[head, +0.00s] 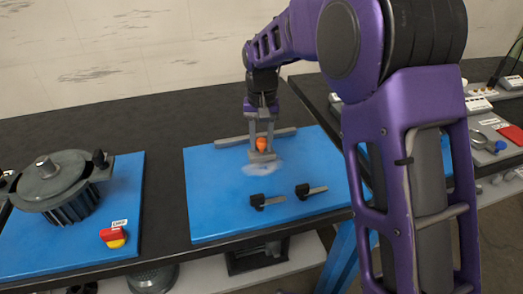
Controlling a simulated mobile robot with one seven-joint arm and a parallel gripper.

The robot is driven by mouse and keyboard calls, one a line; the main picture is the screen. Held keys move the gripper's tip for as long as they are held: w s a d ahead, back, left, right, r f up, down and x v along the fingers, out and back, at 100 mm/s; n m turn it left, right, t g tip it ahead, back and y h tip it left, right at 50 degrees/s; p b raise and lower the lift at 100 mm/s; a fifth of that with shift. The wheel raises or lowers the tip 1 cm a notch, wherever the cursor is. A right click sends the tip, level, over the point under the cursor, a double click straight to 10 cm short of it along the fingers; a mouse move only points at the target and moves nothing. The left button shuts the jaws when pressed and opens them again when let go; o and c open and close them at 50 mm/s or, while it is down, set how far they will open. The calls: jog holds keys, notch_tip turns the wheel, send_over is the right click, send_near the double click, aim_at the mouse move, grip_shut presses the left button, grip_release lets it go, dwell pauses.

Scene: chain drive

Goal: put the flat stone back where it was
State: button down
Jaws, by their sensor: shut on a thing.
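My gripper (262,147) points down over the blue board (215,205) in the middle of the head view. Its two grey fingers are shut on an orange, rounded part. Just below it is a small, flat grey-beige piece (262,157), which looks like the flat stone, with the orange part as its knob. It is low over a pale, whitish patch (262,169) on the board. I cannot tell whether it touches the board. The fingers hide part of the knob.
A long grey bar (231,142) lies behind the gripper. Two black-handled clamps (269,201) (311,191) lie in front. A dark round ribbed machine (65,185) and a red-yellow switch (114,237) are on the left blue board. Grey trays with parts (490,140) stand at right.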

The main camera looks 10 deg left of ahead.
aim_at(262, 140)
jog(key=shift+f, duration=1.3)
jog(key=shift+f, duration=0.15)
jog(key=c, duration=0.5)
grip_release()
notch_tip(262, 140, up, 12)
jog(key=shift+r+p, duration=0.2)
jog(key=shift+p, duration=0.65)
